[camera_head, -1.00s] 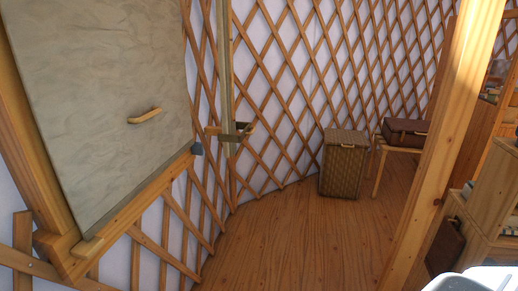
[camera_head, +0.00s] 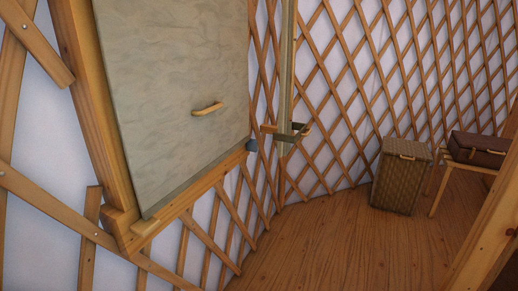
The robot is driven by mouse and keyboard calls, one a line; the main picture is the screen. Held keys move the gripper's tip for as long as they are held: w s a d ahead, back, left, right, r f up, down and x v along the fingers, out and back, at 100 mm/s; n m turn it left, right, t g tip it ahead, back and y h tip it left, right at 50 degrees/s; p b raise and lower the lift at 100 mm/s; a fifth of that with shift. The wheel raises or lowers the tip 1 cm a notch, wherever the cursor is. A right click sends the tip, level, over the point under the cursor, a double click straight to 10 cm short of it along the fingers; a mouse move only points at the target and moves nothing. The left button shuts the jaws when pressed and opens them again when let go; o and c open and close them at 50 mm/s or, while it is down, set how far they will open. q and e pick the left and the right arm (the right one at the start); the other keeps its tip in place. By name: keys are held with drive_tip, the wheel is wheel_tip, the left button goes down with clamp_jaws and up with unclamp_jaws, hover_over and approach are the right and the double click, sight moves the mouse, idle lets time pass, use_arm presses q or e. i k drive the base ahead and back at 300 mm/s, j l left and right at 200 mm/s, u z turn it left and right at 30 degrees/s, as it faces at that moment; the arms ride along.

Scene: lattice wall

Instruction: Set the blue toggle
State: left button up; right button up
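A small blue-grey knob (camera_head: 252,145), perhaps the blue toggle, sits at the lower right corner of the wooden frame around a grey-green panel (camera_head: 175,85). It is too small to tell which way it is set. A wooden handle (camera_head: 207,109) is fixed on the panel. Neither of my grippers is in view.
A narrow upright board (camera_head: 287,65) with a bracket-like handle (camera_head: 293,132) stands right of the panel. A wicker hamper (camera_head: 402,178) and a stool with a brown case (camera_head: 479,148) stand farther back. A wooden post (camera_head: 490,240) is at lower right. The floor between is clear.

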sight(251, 145)
drive_tip(key=i+l+z, duration=0.15)
drive_tip(key=z, duration=0.2)
drive_tip(key=i+z, duration=0.35)
drive_tip(key=i+j+z, duration=0.1)
drive_tip(key=i, duration=2.65)
drive_tip(key=i+l+u, duration=0.15)
drive_tip(key=i+u, duration=0.2)
drive_tip(key=i, duration=0.15)
drive_tip(key=i+l+u, duration=0.35)
drive_tip(key=i, duration=0.15)
drive_tip(key=u, duration=0.45)
drive_tip(key=i+l+u, duration=0.1)
drive_tip(key=u, duration=0.4)
drive_tip(key=i+u, duration=0.1)
drive_tip(key=u, duration=0.35)
drive_tip(key=l+u, duration=0.15)
drive_tip(key=u, duration=0.35)
drive_tip(key=i+l+u, duration=0.1)
drive_tip(key=u, duration=0.35)
